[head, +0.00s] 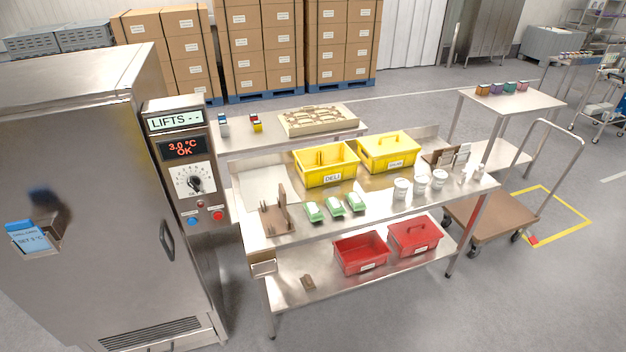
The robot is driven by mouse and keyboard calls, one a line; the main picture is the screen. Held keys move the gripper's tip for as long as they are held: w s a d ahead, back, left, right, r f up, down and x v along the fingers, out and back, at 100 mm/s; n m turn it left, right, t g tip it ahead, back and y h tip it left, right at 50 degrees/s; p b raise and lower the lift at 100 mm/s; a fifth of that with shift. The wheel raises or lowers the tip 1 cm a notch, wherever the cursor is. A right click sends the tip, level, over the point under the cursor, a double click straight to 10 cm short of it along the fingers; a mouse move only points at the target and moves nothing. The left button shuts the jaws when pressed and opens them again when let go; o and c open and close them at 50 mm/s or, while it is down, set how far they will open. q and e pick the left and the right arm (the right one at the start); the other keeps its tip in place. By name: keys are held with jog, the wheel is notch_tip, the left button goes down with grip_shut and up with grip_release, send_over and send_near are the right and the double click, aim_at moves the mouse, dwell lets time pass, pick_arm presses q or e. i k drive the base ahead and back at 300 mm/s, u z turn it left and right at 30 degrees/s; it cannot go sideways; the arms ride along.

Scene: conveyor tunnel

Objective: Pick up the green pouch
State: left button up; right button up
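Three green-and-white packs lie in a row on the steel table (375,215), near its front edge: a left one (314,212), a middle one (335,207) and a right one (355,203). They are small here, and I cannot tell whether any is a pouch. A small green item (509,86) also stands in a row of coloured items on the far right table (540,103). Neither of my grippers is in view.
Two yellow bins (325,178) (388,163) stand behind the packs, a brown rack (278,222) to their left, white tubs (401,194) to their right. Red bins (360,266) sit on the lower shelf. A steel cabinet (90,230) fills the left; a cart (490,215) stands right.

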aim_at(314, 213)
jog(key=u, duration=1.5)
jog(key=i, duration=1.85)
jog(key=z, duration=0.3)
